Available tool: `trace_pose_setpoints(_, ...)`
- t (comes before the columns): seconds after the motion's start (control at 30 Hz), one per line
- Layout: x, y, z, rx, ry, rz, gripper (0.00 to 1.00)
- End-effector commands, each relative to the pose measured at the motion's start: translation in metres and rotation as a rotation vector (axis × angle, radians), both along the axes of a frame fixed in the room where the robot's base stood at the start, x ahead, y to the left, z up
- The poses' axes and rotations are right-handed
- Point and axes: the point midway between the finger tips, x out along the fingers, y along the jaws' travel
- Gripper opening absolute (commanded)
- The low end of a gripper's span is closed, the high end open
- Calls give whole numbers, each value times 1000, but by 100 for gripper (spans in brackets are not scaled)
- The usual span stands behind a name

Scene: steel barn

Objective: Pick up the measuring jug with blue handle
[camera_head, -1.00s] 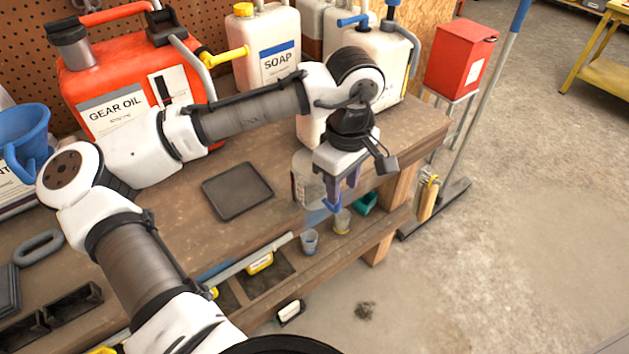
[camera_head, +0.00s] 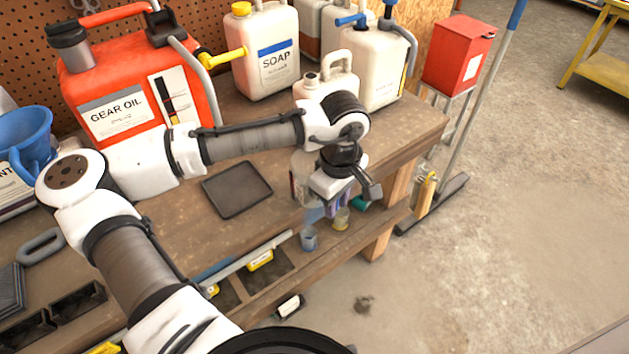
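The measuring jug (camera_head: 297,188), clear-walled with markings, stands at the front edge of the wooden bench, mostly hidden behind my gripper. A bit of blue, apparently its handle, shows low beside the fingers. My gripper (camera_head: 338,208) points down at the jug's right front side, at the handle. The wrist covers the fingertips, so I cannot tell whether they are apart or closed on the handle.
A dark tray (camera_head: 237,190) lies left of the jug. Behind are a red gear oil can (camera_head: 125,85), a soap canister (camera_head: 265,50) and white jugs. Small cups (camera_head: 309,239) sit on the lower shelf. A blue pitcher (camera_head: 22,135) stands far left.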

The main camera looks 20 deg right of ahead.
Motion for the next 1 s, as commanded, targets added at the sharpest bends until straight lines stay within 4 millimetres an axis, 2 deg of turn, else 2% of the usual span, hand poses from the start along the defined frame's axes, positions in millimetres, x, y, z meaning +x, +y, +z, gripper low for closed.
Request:
trace_pose_setpoints(0.03, 0, 0, 0, 0, 0, 0, 17)
trace_pose_setpoints(0.17, 0, 0, 0, 0, 0, 0, 0)
trace_pose_setpoints(0.67, 1, 0, 6, -1, -2, 1, 0)
trace_pose_setpoints(0.87, 1, 0, 33, -2, -3, 1, 0)
trace_pose_setpoints(1.0, 1, -1, 74, -4, -6, 1, 0)
